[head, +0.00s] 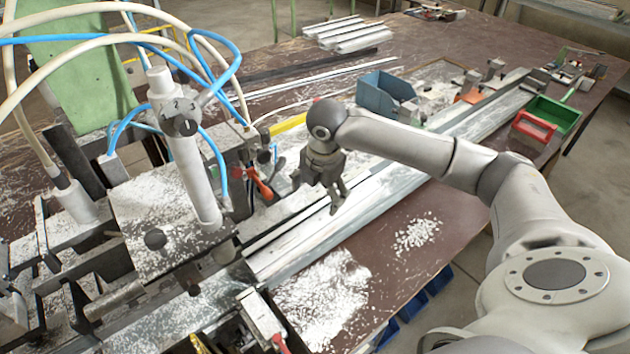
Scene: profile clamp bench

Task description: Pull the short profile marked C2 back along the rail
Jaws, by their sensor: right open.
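My right gripper (322,194) comes in from the right and hangs fingers down over the rail, open. Nothing shows between its fingers. Under and beside it, pale metal profiles (318,232) lie lengthwise along the rail, running from the clamp machine at the left toward the back right. I cannot read a C2 mark on any of them, so I cannot tell which piece is the short profile. The gripper hides part of them, and I cannot tell whether its fingertips touch one. My left gripper is not in view.
The clamp machine (160,225) with its cylinder and hoses fills the left. A blue bin (378,95) stands behind my right arm.

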